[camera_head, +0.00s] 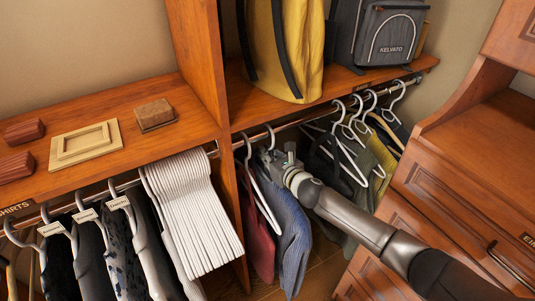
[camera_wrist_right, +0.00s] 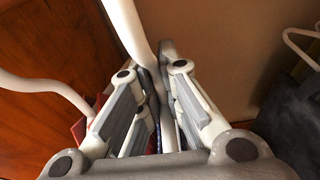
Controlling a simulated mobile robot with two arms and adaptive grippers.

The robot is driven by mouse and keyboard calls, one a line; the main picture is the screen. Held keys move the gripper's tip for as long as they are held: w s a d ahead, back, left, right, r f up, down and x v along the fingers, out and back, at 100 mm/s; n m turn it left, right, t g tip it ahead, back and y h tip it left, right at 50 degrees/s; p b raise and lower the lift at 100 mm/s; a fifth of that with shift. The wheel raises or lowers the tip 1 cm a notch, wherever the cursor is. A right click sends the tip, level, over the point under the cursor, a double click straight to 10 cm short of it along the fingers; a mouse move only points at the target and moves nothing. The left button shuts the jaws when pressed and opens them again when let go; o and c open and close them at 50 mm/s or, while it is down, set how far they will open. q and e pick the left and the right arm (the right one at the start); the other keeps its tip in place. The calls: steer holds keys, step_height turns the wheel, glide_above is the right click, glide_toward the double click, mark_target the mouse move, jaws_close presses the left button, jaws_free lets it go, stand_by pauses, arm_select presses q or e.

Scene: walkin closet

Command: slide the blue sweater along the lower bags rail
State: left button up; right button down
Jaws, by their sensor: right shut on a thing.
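The blue sweater (camera_head: 293,228) hangs on a white hanger from the lower bags rail (camera_head: 311,114), beneath the shelf with the bags. My right gripper (camera_head: 281,161) is at the top of this sweater, shut on its white hanger just below the hook. In the right wrist view the fingers (camera_wrist_right: 153,98) stand on both sides of the white hanger (camera_wrist_right: 126,28). The sweater itself is mostly hidden there. My left gripper is not in view.
A red garment (camera_head: 257,222) hangs just left of the sweater, near the wooden divider (camera_head: 236,180). Dark and green garments (camera_head: 330,158) hang to the right, partly behind my arm. A yellow bag (camera_head: 285,50) and grey backpack (camera_head: 388,40) stand above. Wooden drawers (camera_head: 450,205) stand at right.

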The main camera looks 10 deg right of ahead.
steer(key=shift+r, duration=0.1)
steer(key=c, duration=1.5)
jaws_free()
steer(key=shift+s+f, duration=0.1)
steer(key=shift+f, duration=0.15)
steer(key=shift+v, duration=3.75)
steer(key=shift+r, duration=0.1)
